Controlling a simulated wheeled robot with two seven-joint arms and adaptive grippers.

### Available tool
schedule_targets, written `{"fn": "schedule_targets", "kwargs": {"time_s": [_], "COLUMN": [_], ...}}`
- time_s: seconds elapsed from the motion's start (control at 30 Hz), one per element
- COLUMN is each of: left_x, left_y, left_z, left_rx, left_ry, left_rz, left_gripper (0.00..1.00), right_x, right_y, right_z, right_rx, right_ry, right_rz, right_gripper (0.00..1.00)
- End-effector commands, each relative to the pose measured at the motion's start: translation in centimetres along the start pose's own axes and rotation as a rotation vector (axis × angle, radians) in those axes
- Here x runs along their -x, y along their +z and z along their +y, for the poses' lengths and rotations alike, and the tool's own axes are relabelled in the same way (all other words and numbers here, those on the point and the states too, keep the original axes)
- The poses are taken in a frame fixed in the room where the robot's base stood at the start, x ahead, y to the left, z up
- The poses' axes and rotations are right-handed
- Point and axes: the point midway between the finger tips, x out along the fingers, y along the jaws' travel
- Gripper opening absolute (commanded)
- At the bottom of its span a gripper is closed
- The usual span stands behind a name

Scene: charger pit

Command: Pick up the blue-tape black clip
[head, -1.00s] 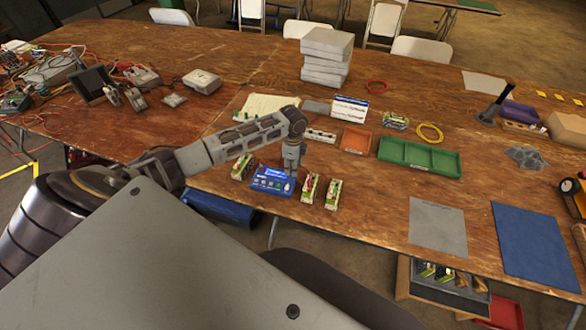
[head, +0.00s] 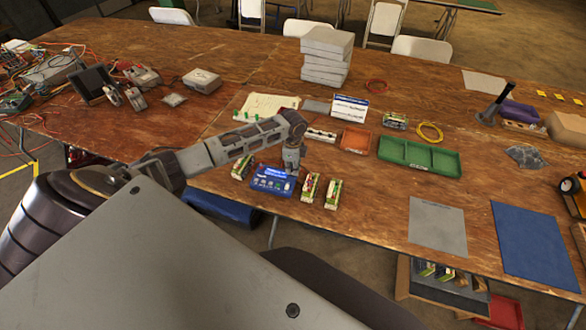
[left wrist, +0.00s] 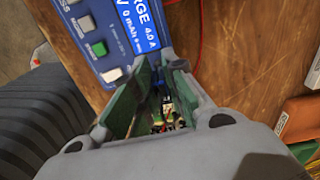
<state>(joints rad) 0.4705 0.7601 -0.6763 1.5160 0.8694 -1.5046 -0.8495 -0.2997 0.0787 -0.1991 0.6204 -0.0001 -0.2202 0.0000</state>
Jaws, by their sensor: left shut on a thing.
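My left gripper (head: 291,172) is low over the back right part of the blue charger (head: 272,181) on the wooden table. In the left wrist view the green-padded fingers (left wrist: 160,95) are close together on a small dark thing with a bluish patch, which I take for the blue-tape black clip (left wrist: 167,98). It is mostly hidden between the fingers. The charger (left wrist: 130,35) shows its buttons and lit screen beyond the fingers. My right gripper is not in view.
Battery packs stand beside the charger: one at left (head: 241,166), two at right (head: 309,187) and (head: 333,194). An orange tray (head: 355,139) and a green divided tray (head: 420,157) lie further right. The table near the grey mat (head: 437,227) is mostly clear.

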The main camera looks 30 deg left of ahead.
Motion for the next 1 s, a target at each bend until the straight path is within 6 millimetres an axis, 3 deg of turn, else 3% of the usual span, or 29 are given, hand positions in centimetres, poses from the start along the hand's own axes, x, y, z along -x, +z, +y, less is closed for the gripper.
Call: {"fn": "schedule_targets", "kwargs": {"time_s": [0.47, 1.0], "left_x": [0.8, 7.8], "left_y": [0.0, 0.0], "left_z": [-0.1, -0.1], "left_rx": [0.000, 0.000], "left_ry": [-0.002, -0.003], "left_rz": [0.001, 0.001], "left_gripper": [0.00, 0.00], "right_x": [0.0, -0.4], "right_y": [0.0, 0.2], "right_z": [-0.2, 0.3], "right_rx": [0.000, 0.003], "right_ry": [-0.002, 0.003], "right_rz": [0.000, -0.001], "right_gripper": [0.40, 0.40]}}
